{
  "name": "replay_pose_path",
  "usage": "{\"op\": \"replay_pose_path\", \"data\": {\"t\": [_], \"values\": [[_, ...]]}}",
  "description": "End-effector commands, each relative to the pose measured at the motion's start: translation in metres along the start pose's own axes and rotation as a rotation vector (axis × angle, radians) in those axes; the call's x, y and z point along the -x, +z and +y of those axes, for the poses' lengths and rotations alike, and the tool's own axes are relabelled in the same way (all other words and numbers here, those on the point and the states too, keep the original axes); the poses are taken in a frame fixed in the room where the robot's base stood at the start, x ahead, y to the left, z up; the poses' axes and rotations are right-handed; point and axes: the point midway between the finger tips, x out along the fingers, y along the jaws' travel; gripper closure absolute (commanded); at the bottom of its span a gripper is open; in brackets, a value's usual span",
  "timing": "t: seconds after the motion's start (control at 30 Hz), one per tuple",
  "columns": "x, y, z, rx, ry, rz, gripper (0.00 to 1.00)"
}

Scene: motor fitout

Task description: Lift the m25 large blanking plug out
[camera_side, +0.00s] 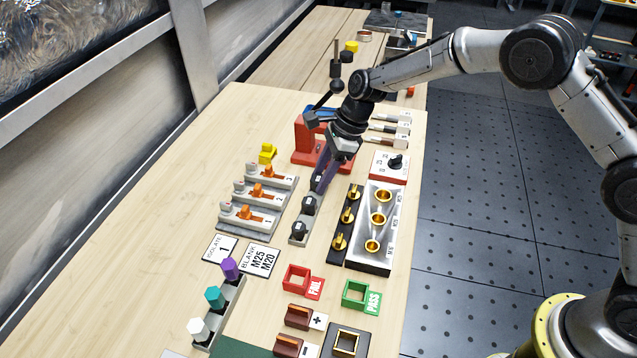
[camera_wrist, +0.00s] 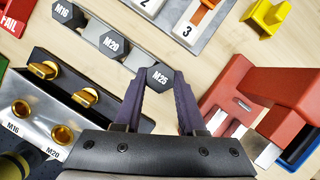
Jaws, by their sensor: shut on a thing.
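The M25 large blanking plug (camera_wrist: 160,78) is a dark hexagonal plug with a white M25 label, lying between my fingertips in the wrist view. My gripper (camera_wrist: 161,84) is shut on it; in the side view my gripper (camera_side: 318,183) hides the plug. It is at the far end of the grey plug rail (camera_side: 296,241). I cannot tell whether the plug is seated in the rail or raised. The M20 plug (camera_wrist: 114,45) and M16 plug (camera_wrist: 67,14) stand in the rail beside it; they also show in the side view, M20 (camera_side: 308,204) and M16 (camera_side: 299,231).
A red fixture (camera_side: 307,140) stands close behind my gripper. Numbered grey units with orange levers (camera_side: 257,191) are to the left. A black strip with brass plugs (camera_side: 340,242) and a metal box with brass rings (camera_side: 372,265) are to the right. A BLANK M25 M20 card (camera_side: 260,260) lies nearer.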

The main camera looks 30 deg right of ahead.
Motion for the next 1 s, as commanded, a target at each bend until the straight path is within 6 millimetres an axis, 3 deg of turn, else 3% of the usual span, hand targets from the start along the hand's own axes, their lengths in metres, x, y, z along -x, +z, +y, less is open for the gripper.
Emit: {"op": "replay_pose_path", "data": {"t": [0.27, 0.5, 0.8, 1.0], "values": [[0.004, 0.002, 0.000, 0.001, -0.001, -0.001, 1.00], [0.030, 0.013, -0.001, 0.003, -0.003, -0.002, 1.00], [0.103, 0.007, 0.044, 0.001, -0.004, -0.002, 1.00], [0.126, -0.011, 0.079, -0.001, -0.001, -0.001, 1.00]]}}
